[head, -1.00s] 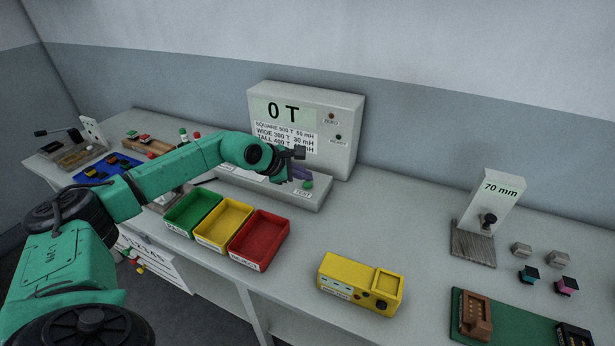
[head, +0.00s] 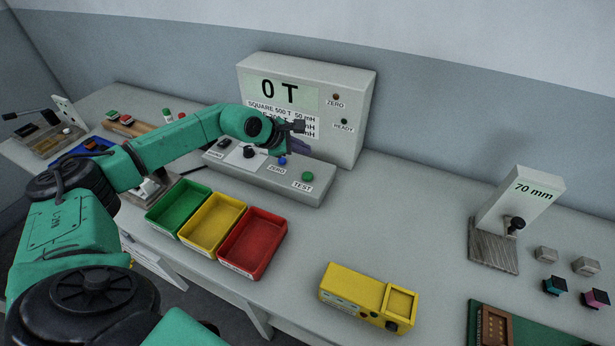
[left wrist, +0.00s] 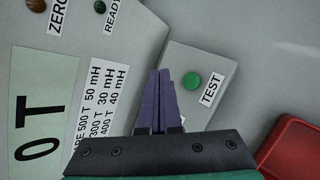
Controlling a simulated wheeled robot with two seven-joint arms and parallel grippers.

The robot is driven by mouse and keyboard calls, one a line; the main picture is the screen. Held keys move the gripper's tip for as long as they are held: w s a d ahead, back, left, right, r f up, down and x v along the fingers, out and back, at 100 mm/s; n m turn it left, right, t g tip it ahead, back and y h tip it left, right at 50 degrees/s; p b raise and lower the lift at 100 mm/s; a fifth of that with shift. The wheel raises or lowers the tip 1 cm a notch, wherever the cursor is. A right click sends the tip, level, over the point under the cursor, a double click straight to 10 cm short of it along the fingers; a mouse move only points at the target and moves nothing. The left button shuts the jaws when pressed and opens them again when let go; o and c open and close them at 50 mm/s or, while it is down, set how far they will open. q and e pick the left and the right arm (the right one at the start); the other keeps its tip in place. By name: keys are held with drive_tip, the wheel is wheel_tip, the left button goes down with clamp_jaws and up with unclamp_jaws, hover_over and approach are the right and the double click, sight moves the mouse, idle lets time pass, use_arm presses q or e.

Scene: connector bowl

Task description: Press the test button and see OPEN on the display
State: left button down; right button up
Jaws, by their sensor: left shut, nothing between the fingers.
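The green TEST button (head: 308,176) is on the right end of the grey console ledge (head: 255,177), and it also shows in the left wrist view (left wrist: 192,81). The display (head: 284,94) on the grey box reads "0 T"; it shows sideways in the left wrist view (left wrist: 38,135). My left gripper (head: 301,148) is above the ledge, close to the box front, up and left of the TEST button. In the left wrist view its purple fingers (left wrist: 158,90) are together and empty, beside the button with a small gap in the picture. My right gripper is not in view.
A blue ZERO button (head: 282,160) and a black knob (head: 250,153) are on the ledge. Green (head: 177,207), yellow (head: 211,223) and red (head: 253,244) trays stand in front. A yellow device (head: 368,298) and a 70 mm stand (head: 510,215) are to the right. The bench between them is clear.

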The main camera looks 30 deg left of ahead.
sight(304, 176)
use_arm(q)
drive_tip(key=f+b, duration=0.2)
drive_tip(key=f, duration=0.1)
drive_tip(key=f+b, duration=0.1)
drive_tip(key=f, duration=0.1)
drive_tip(key=shift+s+d+f, duration=0.2)
drive_tip(key=shift+s, duration=0.05)
drive_tip(key=shift+f+b, duration=0.3)
drive_tip(key=shift+b, duration=0.15)
drive_tip(key=shift+w+a, duration=0.1)
idle(0.5)
idle(0.6)
drive_tip(key=shift+f+b, duration=0.45)
drive_tip(key=shift+b, duration=0.05)
